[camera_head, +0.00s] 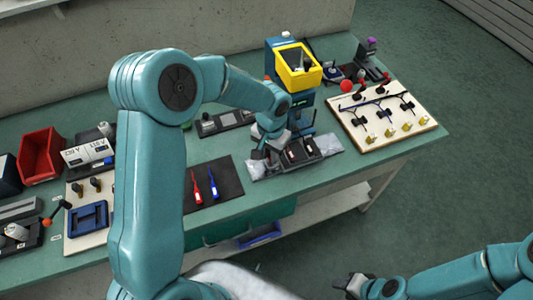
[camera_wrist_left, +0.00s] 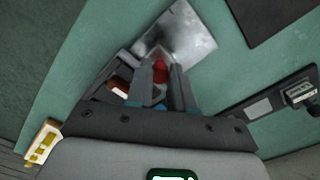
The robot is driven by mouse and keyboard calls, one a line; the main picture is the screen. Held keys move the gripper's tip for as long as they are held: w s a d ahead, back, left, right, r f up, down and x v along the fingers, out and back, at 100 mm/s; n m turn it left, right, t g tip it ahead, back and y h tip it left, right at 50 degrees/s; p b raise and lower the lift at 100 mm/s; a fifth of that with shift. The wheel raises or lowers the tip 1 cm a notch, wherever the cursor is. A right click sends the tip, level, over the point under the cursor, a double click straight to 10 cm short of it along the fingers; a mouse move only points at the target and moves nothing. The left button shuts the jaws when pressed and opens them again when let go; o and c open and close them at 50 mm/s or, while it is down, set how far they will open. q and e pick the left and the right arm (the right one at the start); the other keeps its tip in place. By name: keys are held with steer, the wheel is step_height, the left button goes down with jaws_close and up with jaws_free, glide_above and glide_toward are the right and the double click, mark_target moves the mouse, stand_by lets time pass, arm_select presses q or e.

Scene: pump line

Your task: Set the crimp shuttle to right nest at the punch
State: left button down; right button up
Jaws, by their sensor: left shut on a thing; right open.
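The punch (camera_head: 302,112) is a blue machine with a yellow guard (camera_head: 298,68) at the back of the bench. The crimp shuttle (camera_head: 300,151) is a dark block with nests, low in front of the punch on a grey metal base (camera_head: 262,168). My left gripper (camera_head: 262,149) is at the left end of the shuttle. In the left wrist view its fingers (camera_wrist_left: 168,72) are shut on a red knob (camera_wrist_left: 159,70). The arm hides part of the grip, and which nest is under the punch cannot be told. My right gripper (camera_head: 352,284) is open, empty and away from the bench.
A dark mat with red and blue pens (camera_head: 213,188) lies left of the shuttle. A pale board with hooks and brass parts (camera_head: 384,115) lies to the right. A red bin (camera_head: 40,155) stands far left. The floor at right is clear.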

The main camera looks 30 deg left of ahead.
arm_select(q)
steer(key=c, duration=1)
jaws_free()
steer(key=shift+w, duration=0.1)
step_height(320, 180, up, 16)
steer(key=shift+r, duration=0.1)
